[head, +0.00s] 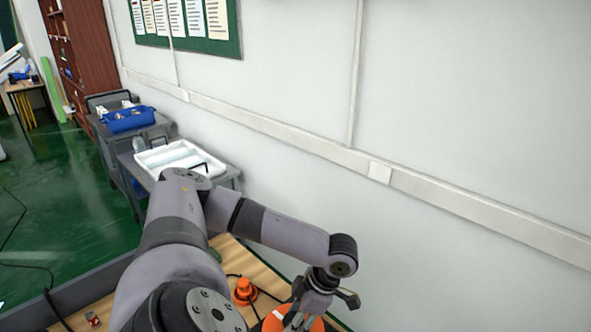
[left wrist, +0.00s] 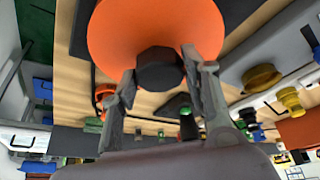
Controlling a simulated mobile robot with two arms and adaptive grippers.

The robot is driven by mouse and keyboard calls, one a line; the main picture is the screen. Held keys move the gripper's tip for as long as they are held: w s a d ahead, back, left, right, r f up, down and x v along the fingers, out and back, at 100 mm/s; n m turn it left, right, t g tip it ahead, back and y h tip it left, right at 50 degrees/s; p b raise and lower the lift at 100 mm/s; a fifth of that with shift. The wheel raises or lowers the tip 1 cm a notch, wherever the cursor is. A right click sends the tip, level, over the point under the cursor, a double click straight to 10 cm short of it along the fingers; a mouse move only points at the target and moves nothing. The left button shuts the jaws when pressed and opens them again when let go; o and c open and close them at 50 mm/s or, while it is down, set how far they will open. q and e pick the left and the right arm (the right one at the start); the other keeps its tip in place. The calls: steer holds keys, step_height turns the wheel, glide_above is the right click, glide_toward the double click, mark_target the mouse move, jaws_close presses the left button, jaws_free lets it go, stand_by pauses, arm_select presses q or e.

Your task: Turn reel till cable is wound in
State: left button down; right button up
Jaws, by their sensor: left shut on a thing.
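The orange reel (head: 277,322) sits at the bottom edge of the head view on a wooden bench, partly cut off. In the left wrist view the reel (left wrist: 135,30) is a wide orange disc with a black hub knob (left wrist: 160,68) at its middle. My left gripper (head: 318,296) is above the reel. In the left wrist view my left gripper (left wrist: 158,82) has one finger on each side of the black knob and is shut on it. A thin black cable (head: 268,293) lies on the bench beside the reel. How much cable is on the reel is hidden. My right gripper is not in view.
A small orange object (head: 243,291) stands on the bench (head: 232,252) left of the reel. Yellow round parts (left wrist: 262,77) lie at the right in the left wrist view. Grey carts with a white tray (head: 180,158) and blue bin (head: 128,119) stand along the wall.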

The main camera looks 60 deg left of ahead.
arm_select(q)
steer(key=shift+d, duration=0.1)
steer(key=c, duration=0.9)
jaws_free()
steer(key=v, duration=1.2)
steer(key=shift+f, duration=0.1)
